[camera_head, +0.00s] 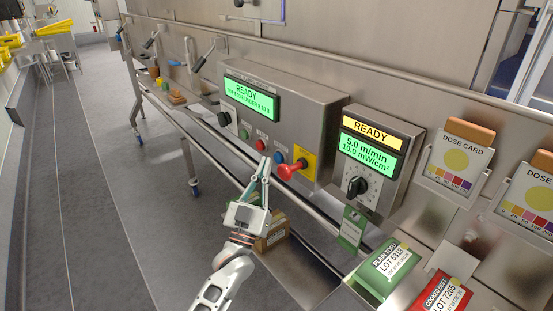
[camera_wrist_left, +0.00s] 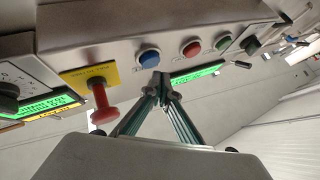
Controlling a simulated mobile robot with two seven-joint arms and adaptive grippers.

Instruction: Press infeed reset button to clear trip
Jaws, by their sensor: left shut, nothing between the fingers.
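The control box (camera_head: 320,110) carries a green display (camera_head: 250,97) reading READY. Along its front are a green button (camera_head: 244,134), a red button (camera_head: 260,145), a blue button (camera_head: 280,157) and a red mushroom knob (camera_head: 287,172) on a yellow plate. Button labels are too small to read. My left gripper (camera_head: 266,161) is shut and empty, its tips close to the panel near the blue and red buttons. In the left wrist view the tips (camera_wrist_left: 163,80) are just below the blue button (camera_wrist_left: 148,57); I cannot tell whether they touch anything. My right gripper is not in view.
A smaller unit (camera_head: 378,160) with a black dial and a READY display stands right of the box. Dose cards (camera_head: 456,163) and a green packet (camera_head: 386,268) sit farther right. A metal rail (camera_head: 330,225) runs below the box. The floor at left is clear.

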